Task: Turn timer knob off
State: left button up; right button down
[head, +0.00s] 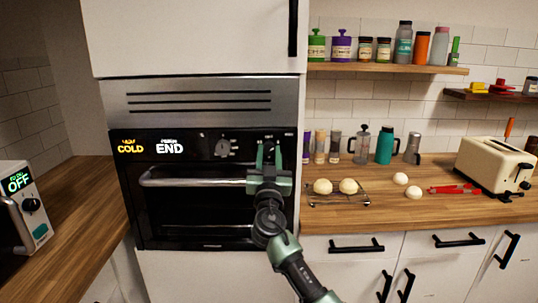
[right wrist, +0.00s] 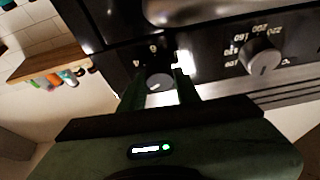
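The black oven (head: 204,225) is built into a white cabinet, with lit "COLD" and "END" displays on its panel. A small round knob (right wrist: 158,82) with a light mark shows between my right gripper's fingers in the right wrist view. In the head view this knob is mostly hidden by my gripper. My right gripper (head: 268,147) is at the right end of the panel, fingers apart on either side of the knob; I cannot tell if they touch it. A second knob with numbers (right wrist: 263,60) also shows in the head view (head: 222,147). My left gripper is not in view.
The oven's bar handle (head: 190,181) runs just below the panel. On the right counter are a wire rack with buns (head: 337,199) and a cream toaster (head: 497,165). An appliance reading "OFF" (head: 20,205) stands on the left counter.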

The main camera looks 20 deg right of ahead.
jog(key=shift+f+n+y, duration=0.1)
jog(key=shift+n+y, duration=0.3)
jog(key=shift+n, duration=0.2)
jog(key=shift+n+y, duration=0.6)
jog(key=shift+n, duration=0.3)
jog(key=shift+d+n+t+y, duration=0.1)
jog(key=shift+n+t+y, duration=0.35)
jog(key=shift+n, duration=0.75)
jog(key=shift+r+n+y+p, duration=0.2)
jog(key=shift+n+y+p, duration=0.3)
jog(key=shift+n, duration=0.3)
jog(key=n+y+p, duration=0.1)
jog(key=n+p, duration=0.2)
jog(key=n+g+y+p, duration=0.1)
jog(key=n+y+p, duration=0.1)
jog(key=n+p, duration=0.2)
jog(key=shift+d+r+n+y, duration=0.15)
jog(key=shift+r+n+y, duration=0.05)
jog(key=shift+n+y, duration=0.1)
jog(key=shift+f+n+g+y+p, duration=0.25)
jog(key=shift+n+g+p, duration=0.2)
jog(key=shift+n+p, duration=0.65)
jog(key=c, duration=1)
grip_release()
